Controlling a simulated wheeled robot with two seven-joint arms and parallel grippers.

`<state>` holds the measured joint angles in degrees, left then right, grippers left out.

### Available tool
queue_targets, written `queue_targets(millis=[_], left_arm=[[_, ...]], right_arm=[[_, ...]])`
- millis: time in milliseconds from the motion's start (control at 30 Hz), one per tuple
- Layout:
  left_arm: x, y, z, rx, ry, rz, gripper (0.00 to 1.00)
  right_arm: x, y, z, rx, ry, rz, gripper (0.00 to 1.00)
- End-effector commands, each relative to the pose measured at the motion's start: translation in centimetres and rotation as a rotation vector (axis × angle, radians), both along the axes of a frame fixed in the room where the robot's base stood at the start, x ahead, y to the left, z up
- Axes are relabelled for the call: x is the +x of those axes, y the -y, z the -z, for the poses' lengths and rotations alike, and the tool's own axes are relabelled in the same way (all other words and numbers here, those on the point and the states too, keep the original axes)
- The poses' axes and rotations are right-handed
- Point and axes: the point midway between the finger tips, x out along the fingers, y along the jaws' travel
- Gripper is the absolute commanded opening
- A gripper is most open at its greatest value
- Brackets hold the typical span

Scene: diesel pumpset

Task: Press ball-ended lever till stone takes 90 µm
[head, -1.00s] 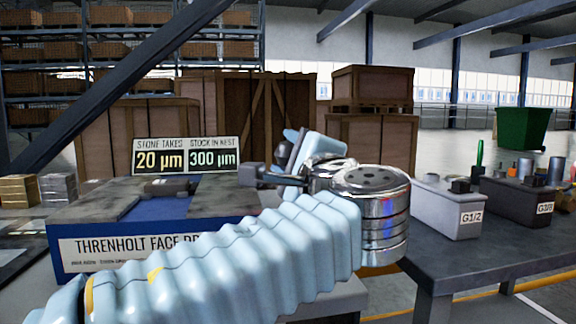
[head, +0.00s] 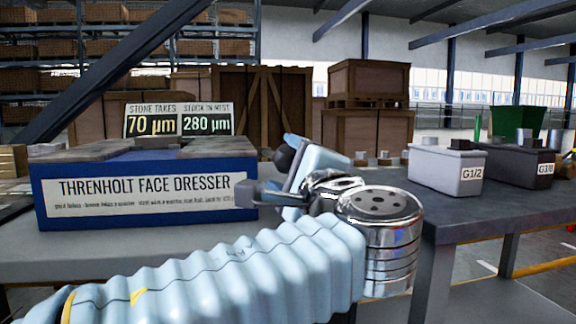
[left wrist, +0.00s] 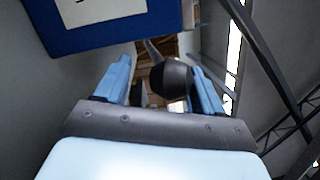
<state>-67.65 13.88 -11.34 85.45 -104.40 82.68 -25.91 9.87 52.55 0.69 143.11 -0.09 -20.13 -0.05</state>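The blue face dresser (head: 140,215) stands on a grey bench at the left of the head view. Its display (head: 179,120) reads STONE TAKES 70 µm and STOCK IN NEST 280 µm. The lever's dark ball (left wrist: 172,78) shows between my left gripper's fingers (left wrist: 163,85) in the left wrist view, nearer the right finger, with a gap on the left. The ball also shows in the head view (head: 284,157), beside my left gripper (head: 298,168) at the dresser's right end. The gripper is open; I cannot tell whether it touches the ball. My right gripper is out of view.
A light grey box marked G1/2 (head: 447,168) and a dark box marked G3/8 (head: 515,164) stand on the dark bench at right. Small blocks (head: 383,158) lie behind my left wrist. Wooden crates (head: 367,100) and a green bin (head: 518,122) are farther back.

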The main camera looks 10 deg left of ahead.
Motion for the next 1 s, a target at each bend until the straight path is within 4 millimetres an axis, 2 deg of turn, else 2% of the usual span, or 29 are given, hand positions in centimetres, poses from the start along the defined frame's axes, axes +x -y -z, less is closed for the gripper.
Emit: queue_targets(millis=[367,467,800,1000], left_arm=[[-0.5,0.4,0.1,0.000,0.000,0.002,0.68],[-1.8,1.1,0.2,0.001,0.000,0.004,0.68],[-9.0,4.8,1.1,0.002,0.000,0.006,0.68],[-11.6,6.0,1.5,0.001,0.001,0.003,0.68]], right_arm=[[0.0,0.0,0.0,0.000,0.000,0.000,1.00],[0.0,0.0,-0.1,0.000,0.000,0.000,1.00],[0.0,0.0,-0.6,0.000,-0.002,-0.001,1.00],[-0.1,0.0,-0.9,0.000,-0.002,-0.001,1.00]])
